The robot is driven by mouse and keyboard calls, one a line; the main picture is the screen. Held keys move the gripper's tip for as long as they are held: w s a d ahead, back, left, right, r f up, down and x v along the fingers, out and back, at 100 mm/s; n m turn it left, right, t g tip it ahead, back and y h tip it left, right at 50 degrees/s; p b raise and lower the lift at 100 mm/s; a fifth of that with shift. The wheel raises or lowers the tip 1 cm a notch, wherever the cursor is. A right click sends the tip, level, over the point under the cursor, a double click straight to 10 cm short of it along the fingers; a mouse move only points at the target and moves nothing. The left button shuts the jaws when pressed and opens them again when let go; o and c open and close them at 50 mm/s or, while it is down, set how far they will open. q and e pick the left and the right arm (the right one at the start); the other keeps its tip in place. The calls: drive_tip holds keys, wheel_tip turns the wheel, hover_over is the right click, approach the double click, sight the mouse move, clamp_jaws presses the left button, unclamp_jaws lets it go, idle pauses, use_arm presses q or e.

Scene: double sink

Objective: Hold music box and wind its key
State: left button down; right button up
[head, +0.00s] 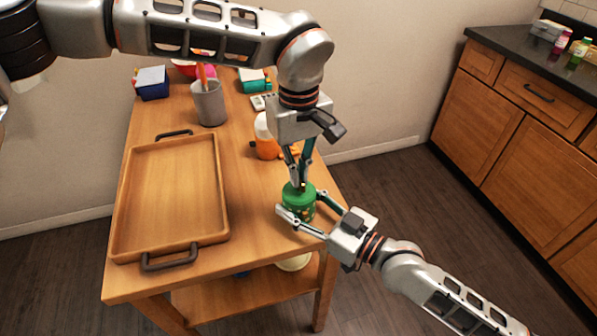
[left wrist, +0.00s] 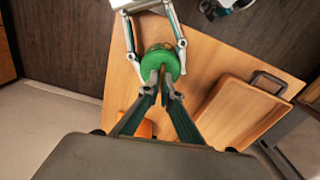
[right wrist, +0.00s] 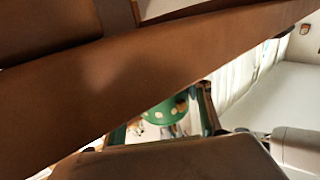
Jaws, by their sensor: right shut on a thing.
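The green music box (head: 299,205) stands at the front right part of the wooden table, with its round top facing up. It also shows in the left wrist view (left wrist: 158,61) and partly in the right wrist view (right wrist: 167,112). My right gripper (head: 304,212) is shut on its sides. My left gripper (head: 299,184) points down from above, fingertips close together at the top centre of the box. A small key (left wrist: 163,77) shows between these fingertips, mostly hidden. I cannot tell whether they touch it.
A wooden tray (head: 128,205) with dark handles lies on the left of the table. Table edges lie just in front and right of the music box.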

use_arm(q)
drive_tip(key=shift+m, duration=0.5)
drive_tip(key=c, duration=2.3)
unclamp_jaws()
drive_tip(key=shift+r, duration=0.1)
wheel_tip(320, 180, up, 12)
drive_tip(key=shift+f, duration=0.1)
use_arm(e)
drive_tip(key=o, duration=1.3)
drive_tip(key=shift+c, duration=0.2)
